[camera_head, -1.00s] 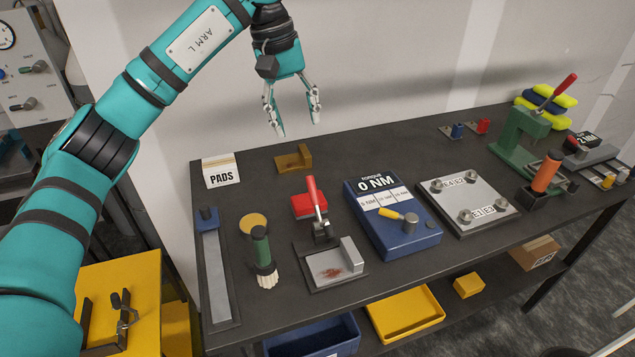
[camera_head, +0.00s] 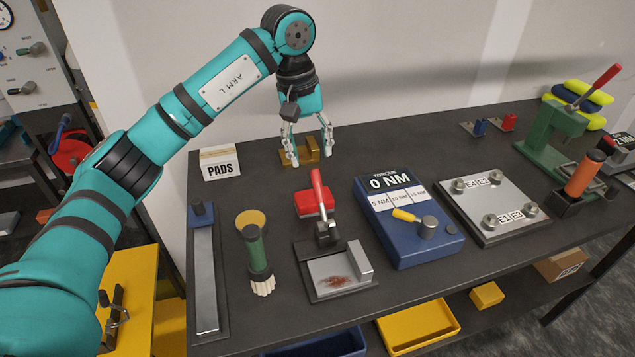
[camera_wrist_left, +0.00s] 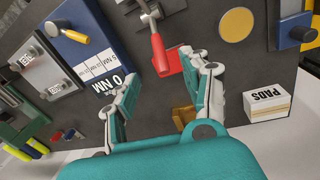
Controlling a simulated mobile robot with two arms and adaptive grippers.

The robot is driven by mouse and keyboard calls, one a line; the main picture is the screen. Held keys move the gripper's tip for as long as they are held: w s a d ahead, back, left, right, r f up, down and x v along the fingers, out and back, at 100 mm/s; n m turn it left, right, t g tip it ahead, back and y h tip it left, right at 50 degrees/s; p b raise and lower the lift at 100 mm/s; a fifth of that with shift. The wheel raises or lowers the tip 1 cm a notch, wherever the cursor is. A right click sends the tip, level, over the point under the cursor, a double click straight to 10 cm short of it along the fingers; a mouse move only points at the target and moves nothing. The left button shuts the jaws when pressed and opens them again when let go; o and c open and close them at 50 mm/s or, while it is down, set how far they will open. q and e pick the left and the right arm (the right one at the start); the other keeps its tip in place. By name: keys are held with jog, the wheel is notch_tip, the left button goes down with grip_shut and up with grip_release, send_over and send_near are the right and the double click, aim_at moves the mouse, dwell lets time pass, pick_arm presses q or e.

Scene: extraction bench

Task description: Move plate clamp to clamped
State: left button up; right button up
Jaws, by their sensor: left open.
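The plate clamp (camera_head: 326,231) has a red handle (camera_head: 318,190) standing up at a tilt, on a dark base with a pale plate (camera_head: 337,272) carrying a reddish-brown stain. Its red handle also shows in the left wrist view (camera_wrist_left: 161,58), beyond the fingers. My left gripper (camera_head: 312,157) is open and empty, pointing down behind and above the red handle, apart from it. In the left wrist view its two fingers (camera_wrist_left: 160,75) are spread. My right gripper is not in view.
A red block (camera_head: 308,205) lies behind the clamp. A blue torque box (camera_head: 408,245) stands to its right, a green-handled brush (camera_head: 256,247) to its left. A brown block (camera_head: 313,146) is behind the gripper. A PADS box (camera_head: 220,164) is at back left.

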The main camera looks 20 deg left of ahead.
aim_at(317, 181)
pick_arm(q)
jog(key=f, duration=0.3)
jog(key=f+p, duration=0.1)
jog(key=f, duration=0.2)
jog(key=d+f+p, duration=0.1)
jog(key=f, duration=0.2)
jog(key=shift+w+d+f, duration=0.1)
jog(key=shift+w+f, duration=0.1)
jog(key=shift+w, duration=0.2)
jog(key=shift+w+f+p, duration=0.1)
jog(key=shift+f+p, duration=0.2)
jog(key=shift+f, duration=0.25)
grip_shut()
